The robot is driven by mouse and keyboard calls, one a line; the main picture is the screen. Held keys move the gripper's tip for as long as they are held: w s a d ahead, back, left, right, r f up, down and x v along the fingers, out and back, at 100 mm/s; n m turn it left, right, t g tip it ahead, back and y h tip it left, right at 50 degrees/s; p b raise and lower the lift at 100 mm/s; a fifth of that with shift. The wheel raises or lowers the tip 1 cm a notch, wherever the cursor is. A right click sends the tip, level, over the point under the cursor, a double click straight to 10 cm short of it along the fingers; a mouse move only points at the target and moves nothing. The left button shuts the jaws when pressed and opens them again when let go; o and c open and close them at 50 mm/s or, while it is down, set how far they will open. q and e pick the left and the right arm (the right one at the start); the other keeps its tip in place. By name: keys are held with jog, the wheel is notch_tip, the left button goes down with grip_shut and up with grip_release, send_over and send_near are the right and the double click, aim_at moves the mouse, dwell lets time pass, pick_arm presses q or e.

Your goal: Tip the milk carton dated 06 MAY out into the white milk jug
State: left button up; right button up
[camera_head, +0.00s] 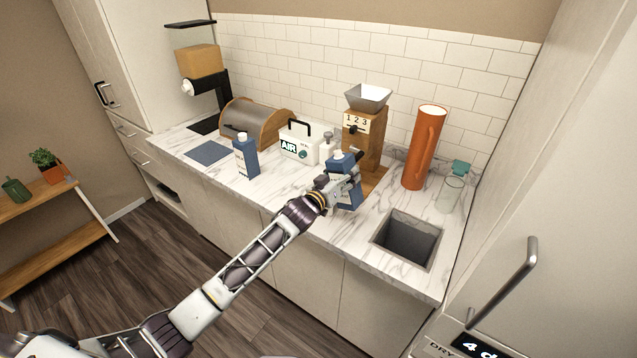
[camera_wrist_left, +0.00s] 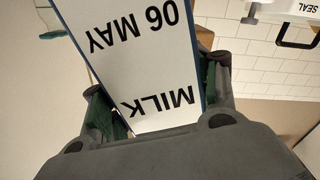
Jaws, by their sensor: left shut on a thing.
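My left gripper (camera_head: 345,184) is shut on a blue milk carton (camera_head: 349,196) with a white cap, at the counter in front of the wooden dispenser. In the left wrist view the held carton (camera_wrist_left: 135,55) shows a white label reading MILK and 06 MAY, upside down, between the two fingers. In the head view I cannot tell whether its base touches the counter. A second blue carton (camera_head: 245,157) stands upright further left; its date is too small to read. I cannot clearly make out a white milk jug. My right gripper is not in view.
A wooden dispenser (camera_head: 362,137) with a grey hopper stands behind the held carton. A white AIR box (camera_head: 299,144) stands to its left. An orange jug (camera_head: 424,147), a glass bottle (camera_head: 451,192) and a sink (camera_head: 407,240) are to the right.

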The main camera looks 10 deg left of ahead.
aim_at(347, 166)
pick_arm(q)
jog(key=shift+r+m+p, duration=0.3)
jog(key=shift+r+p, duration=0.4)
jog(key=shift+r, duration=0.25)
jog(key=shift+s+d+r+m+p, duration=0.15)
jog(key=shift+r+m+p, duration=0.45)
jog(key=shift+r, duration=0.65)
jog(key=shift+d+f+m, duration=0.15)
jog(key=shift+f+m, duration=0.1)
jog(key=shift+m, duration=0.65)
jog(key=shift+f, duration=0.1)
